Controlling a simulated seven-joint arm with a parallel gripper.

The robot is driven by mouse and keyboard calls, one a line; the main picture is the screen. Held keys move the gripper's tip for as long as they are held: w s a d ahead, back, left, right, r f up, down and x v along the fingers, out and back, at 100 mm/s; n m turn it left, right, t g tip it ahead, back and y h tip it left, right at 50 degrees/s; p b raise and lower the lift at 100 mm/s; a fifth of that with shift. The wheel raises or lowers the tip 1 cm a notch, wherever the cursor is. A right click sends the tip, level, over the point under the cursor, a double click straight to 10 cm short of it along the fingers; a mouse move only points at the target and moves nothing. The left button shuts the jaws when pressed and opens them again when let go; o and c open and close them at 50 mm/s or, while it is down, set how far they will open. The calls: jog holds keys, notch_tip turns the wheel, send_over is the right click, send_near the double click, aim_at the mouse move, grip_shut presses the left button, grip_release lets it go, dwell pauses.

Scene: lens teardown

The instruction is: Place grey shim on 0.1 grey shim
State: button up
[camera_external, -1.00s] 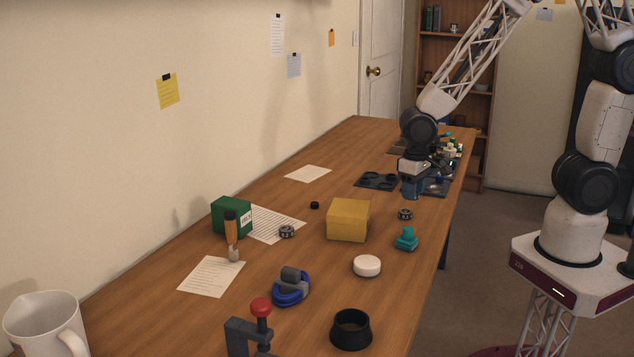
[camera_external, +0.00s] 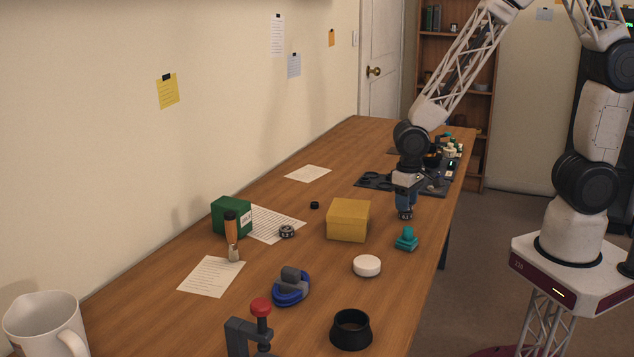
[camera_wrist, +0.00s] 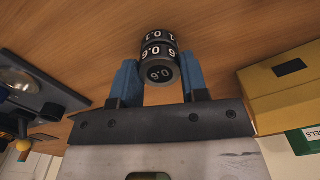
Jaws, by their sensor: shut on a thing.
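My gripper (camera_external: 404,200) is low over the table, right of the yellow box. In the wrist view my gripper (camera_wrist: 161,70) is shut on a dark grey shim (camera_wrist: 158,52) with white numerals that look like an upside-down 0.6. Beyond it, in line, is the 0.1 grey shim (camera_wrist: 160,36), a ring with white numerals. The two look stacked; I cannot tell whether they touch fully. In the external view a ring, which looks like the 0.1 grey shim (camera_external: 405,214), shows just under my fingertips.
The yellow box (camera_external: 348,220) stands left of my gripper. A teal part (camera_external: 406,240) is just in front. Another dark ring (camera_external: 287,231) lies near a sheet of paper. A black tray (camera_external: 376,181) is behind. Open table lies between the teal part and the white disc (camera_external: 367,266).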

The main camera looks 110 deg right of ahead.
jog(key=shift+f, duration=0.2)
jog(key=o, duration=1)
notch_tip(320, 180, up, 12)
jog(key=shift+r, duration=0.15)
dwell(0.5)
dwell(0.5)
